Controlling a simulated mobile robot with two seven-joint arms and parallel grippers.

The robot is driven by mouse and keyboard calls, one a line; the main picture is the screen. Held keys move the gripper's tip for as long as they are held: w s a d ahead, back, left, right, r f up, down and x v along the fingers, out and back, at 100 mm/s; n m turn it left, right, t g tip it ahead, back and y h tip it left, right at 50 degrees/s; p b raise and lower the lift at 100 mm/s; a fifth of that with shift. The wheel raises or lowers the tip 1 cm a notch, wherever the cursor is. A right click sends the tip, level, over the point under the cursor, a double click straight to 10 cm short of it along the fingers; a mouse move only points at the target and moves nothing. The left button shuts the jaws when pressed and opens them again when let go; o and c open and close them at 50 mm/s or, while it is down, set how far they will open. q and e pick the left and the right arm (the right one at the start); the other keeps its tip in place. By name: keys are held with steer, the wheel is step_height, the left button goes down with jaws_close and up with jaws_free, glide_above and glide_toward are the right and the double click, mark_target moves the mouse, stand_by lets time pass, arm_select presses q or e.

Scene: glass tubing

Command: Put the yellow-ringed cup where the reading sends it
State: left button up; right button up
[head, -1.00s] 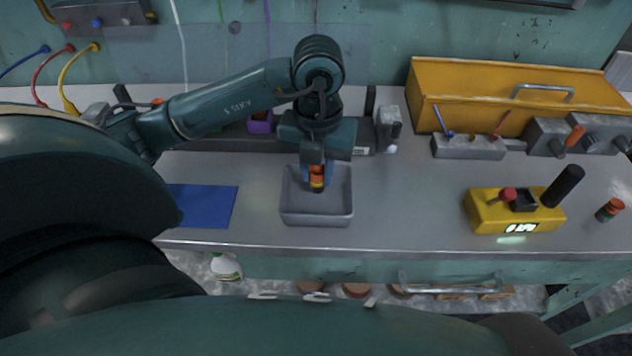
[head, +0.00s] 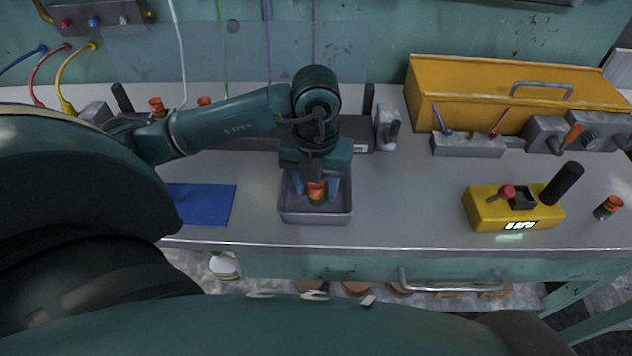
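The orange-red cup (head: 316,190) with a yellowish band is inside the grey tray (head: 316,218). My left gripper (head: 316,188) points down into the tray with one blue finger on each side of the cup. The fingers are spread, and a gap seems to show between them and the cup. The cup's top is partly hidden by the gripper. The yellow device (head: 483,212) at the right has a lit display (head: 521,225) that seems to read "0 kPa". My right gripper is not in view.
A blue mat (head: 208,204) lies left of the tray. Another orange-red cup (head: 608,207) stands at the far right. A yellow case (head: 450,92) and a grey holder (head: 467,146) stand at the back right. The bench between tray and yellow device is clear.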

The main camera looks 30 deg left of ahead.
arm_select(q)
steer(key=shift+r, duration=0.65)
step_height(320, 180, up, 11)
steer(key=shift+p, duration=0.55)
